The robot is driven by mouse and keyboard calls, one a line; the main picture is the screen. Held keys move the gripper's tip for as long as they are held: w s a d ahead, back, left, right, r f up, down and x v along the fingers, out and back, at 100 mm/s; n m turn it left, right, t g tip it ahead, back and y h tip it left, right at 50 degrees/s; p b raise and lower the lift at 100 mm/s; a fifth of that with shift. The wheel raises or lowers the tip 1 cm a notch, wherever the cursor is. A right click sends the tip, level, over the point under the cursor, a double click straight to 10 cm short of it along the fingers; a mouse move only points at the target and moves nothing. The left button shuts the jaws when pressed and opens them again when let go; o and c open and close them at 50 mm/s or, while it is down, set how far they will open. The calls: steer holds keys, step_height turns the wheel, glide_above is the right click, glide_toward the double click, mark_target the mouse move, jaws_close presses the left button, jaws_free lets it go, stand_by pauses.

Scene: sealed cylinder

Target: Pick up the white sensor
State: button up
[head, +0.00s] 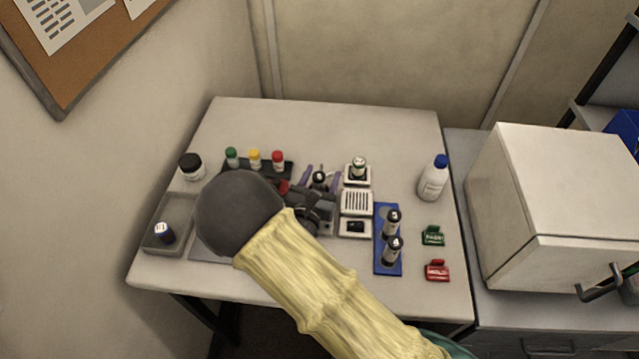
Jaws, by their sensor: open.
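A small white unit with a slotted face (356,202) lies right of the table's middle. Just in front of it is another small white unit with a dark window (355,228). I cannot tell for sure which of them is the white sensor. My gripper (322,179) is just left of both and looks open, mostly hidden behind my dark wrist. Two purple strips, seemingly its fingers, show either side of a dark-topped item (320,178). I cannot tell whether they touch it.
A blue rack (388,266) with two dark vials is to the right. Behind my wrist is a rack of coloured caps (254,160). A grey tray (180,206) lies left. The table's back is clear.

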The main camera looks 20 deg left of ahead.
steer(key=shift+w, duration=0.1)
stand_by(0.4)
jaws_close()
steer(key=shift+w, duration=0.1)
step_height(320, 180, up, 10)
steer(key=b, duration=0.1)
stand_by(0.5)
stand_by(0.8)
